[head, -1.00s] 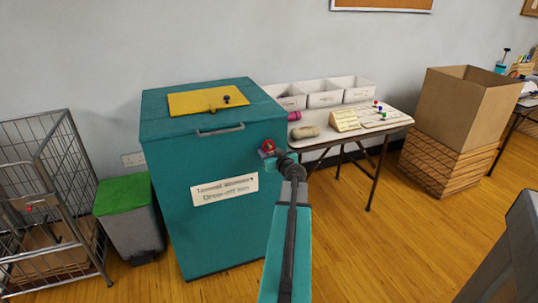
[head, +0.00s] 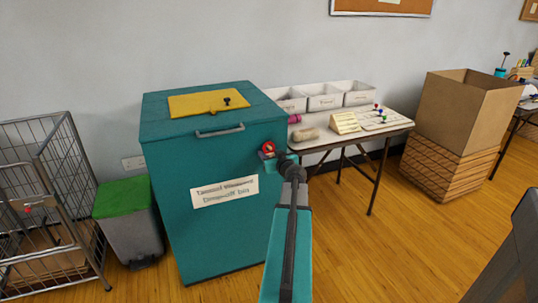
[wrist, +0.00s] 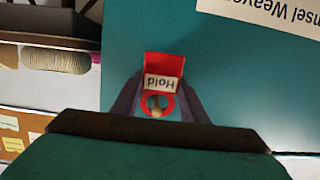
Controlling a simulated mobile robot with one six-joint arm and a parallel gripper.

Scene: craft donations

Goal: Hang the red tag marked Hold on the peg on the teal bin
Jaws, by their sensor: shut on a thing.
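The teal bin (head: 230,240) stands against the wall with a white label (head: 225,192) on its front. The red tag (head: 267,149), with a white patch reading Hold, is between the fingers of my gripper (head: 276,154) at the bin's front, near its upper right edge. In the wrist view the tag (wrist: 165,66) appears upside down, and my gripper (wrist: 157,103) is shut on it. A tan, round peg end (wrist: 156,101) shows inside the tag's red ring. I cannot tell how far the ring sits over the peg.
A yellow panel (head: 200,103) with a black knob and a grey handle (head: 220,131) are on the bin. A green-lidded bin (head: 128,225) and wire cage (head: 70,190) stand left. A table (head: 385,130) with white boxes stands right, then a cardboard box (head: 465,110).

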